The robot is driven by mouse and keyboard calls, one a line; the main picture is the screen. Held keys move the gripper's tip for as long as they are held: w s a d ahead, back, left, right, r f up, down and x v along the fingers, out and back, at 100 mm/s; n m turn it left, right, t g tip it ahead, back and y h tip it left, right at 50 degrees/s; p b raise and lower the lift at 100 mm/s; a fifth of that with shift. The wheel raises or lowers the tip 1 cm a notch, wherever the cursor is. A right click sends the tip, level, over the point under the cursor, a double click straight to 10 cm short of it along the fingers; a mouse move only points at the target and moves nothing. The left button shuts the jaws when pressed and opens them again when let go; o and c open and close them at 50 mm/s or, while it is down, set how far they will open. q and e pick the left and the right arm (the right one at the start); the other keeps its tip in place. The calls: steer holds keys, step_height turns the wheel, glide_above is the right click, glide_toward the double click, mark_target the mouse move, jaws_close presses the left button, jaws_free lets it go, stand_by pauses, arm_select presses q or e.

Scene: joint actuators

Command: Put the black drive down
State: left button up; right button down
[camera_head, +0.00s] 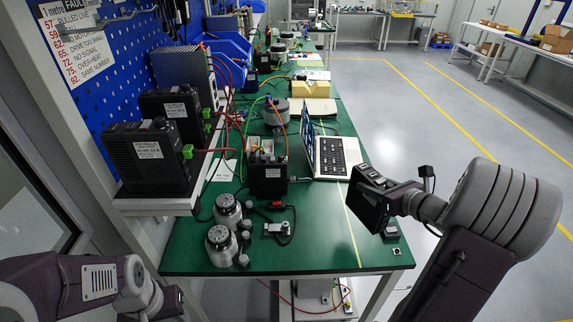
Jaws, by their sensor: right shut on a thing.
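My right gripper (367,190) is over the right edge of the green bench and is shut on a dark, boxy thing, taken as the black drive (368,174). The drive's outline blends with the dark gripper, and its underside cannot be made out. The drive appears above the bench top, right of the laptop. My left gripper (172,302) is low at the lower left, beside the bench's front left corner; its fingers are not clear.
The green bench (332,248) has bare room at its front right. Grey motors (222,246) and a small cabled part (279,230) stand front left. A black unit (267,174) and an open laptop (333,156) stand behind. Black boxes (150,157) line the left shelf.

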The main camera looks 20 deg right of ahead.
steer(key=shift+d, duration=0.25)
steer(key=shift+s+r, duration=0.1)
steer(key=shift+r, duration=0.2)
arm_select(q)
steer(key=shift+f, duration=0.45)
